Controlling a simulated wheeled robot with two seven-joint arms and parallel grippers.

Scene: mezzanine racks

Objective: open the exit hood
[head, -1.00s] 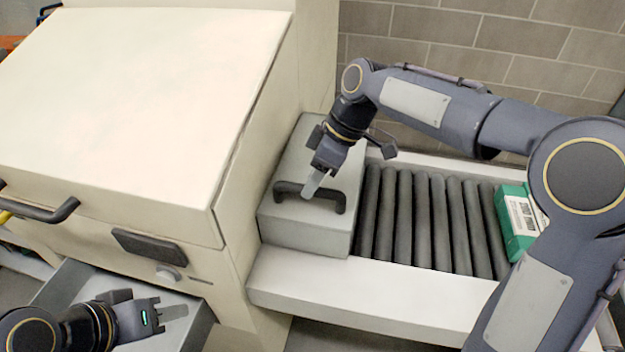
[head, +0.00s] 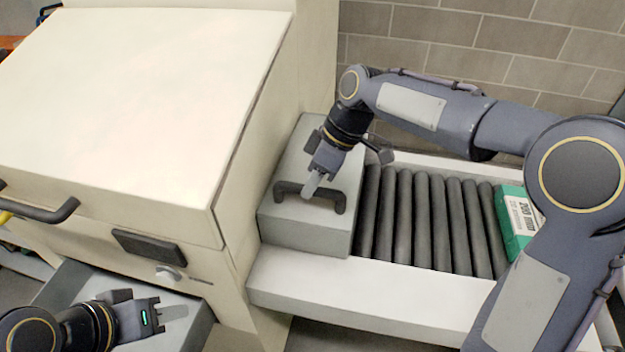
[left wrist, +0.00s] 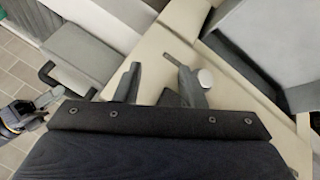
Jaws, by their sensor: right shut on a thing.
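The exit hood (head: 300,233) is a grey box at the left end of the roller conveyor, against the cream machine. It sits down on the conveyor bed. A black bar handle (head: 340,200) is fixed on its sloping face. My right gripper (head: 312,187) reaches down from above and is shut on the handle near its middle; its fingers hide part of the bar. My left gripper (head: 172,312) is at the lower left, over the grey drawer (head: 62,285), away from the hood. In the left wrist view its two fingers (left wrist: 162,85) stand apart with nothing between them.
The cream machine (head: 130,95) with a sloping lid and black handle (head: 40,212) stands left of the hood. A green and white box (head: 515,220) lies on the rollers (head: 430,220) to the right, partly behind my right arm. A brick wall (head: 480,35) is behind.

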